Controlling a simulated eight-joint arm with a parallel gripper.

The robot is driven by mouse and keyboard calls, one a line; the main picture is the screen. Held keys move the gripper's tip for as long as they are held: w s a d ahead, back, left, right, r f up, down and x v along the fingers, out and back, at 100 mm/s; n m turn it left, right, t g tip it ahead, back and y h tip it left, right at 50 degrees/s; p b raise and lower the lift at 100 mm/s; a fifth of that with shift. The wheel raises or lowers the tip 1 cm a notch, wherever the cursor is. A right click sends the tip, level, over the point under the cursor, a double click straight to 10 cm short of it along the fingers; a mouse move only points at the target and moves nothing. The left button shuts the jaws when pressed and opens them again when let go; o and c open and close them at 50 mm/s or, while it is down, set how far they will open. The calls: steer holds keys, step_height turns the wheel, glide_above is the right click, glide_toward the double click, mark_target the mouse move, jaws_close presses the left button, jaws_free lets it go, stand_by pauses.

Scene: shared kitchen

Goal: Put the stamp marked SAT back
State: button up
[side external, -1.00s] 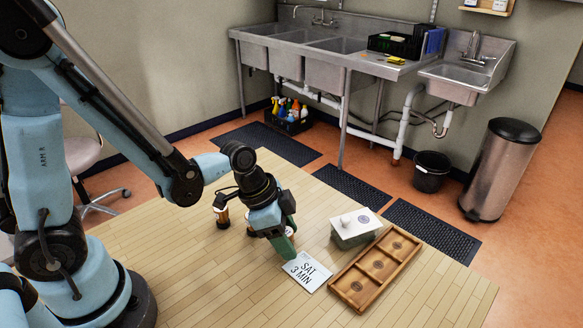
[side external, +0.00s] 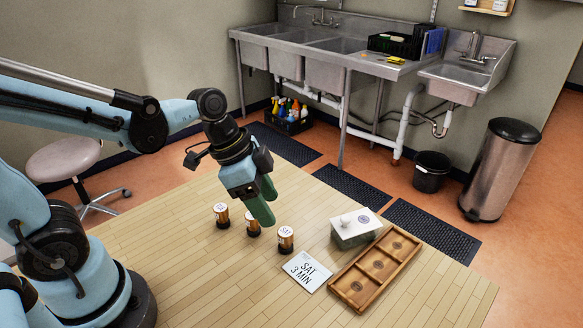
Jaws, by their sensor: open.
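Three stamps with copper-coloured bodies, pale tops and black bases stand upright in a row on the wooden table: a left one (side external: 221,216), a middle one (side external: 252,225) and a right one (side external: 285,240). The right stamp's top seems to read SAT; the other marks are too small to read. My gripper (side external: 267,208), with green fingers, is open and empty above the row, between the middle and right stamps. A wooden tray (side external: 336,280) with three round-marked compartments lies at the right; no stamp stands in it.
A white card (side external: 306,271) reading SAT 3 MIN lies between the right stamp and the tray. The table's front left (side external: 200,285) is clear.

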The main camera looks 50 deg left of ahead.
steer(key=s+a+r+n+t+y, duration=0.1)
steer(key=a+r+n+t+y, duration=0.2)
steer(key=n, duration=0.6)
steer(key=shift+a+r+t, duration=0.4)
steer(key=shift+a+t, duration=0.1)
steer(key=shift+a, duration=0.9)
steer(key=shift+s, duration=0.1)
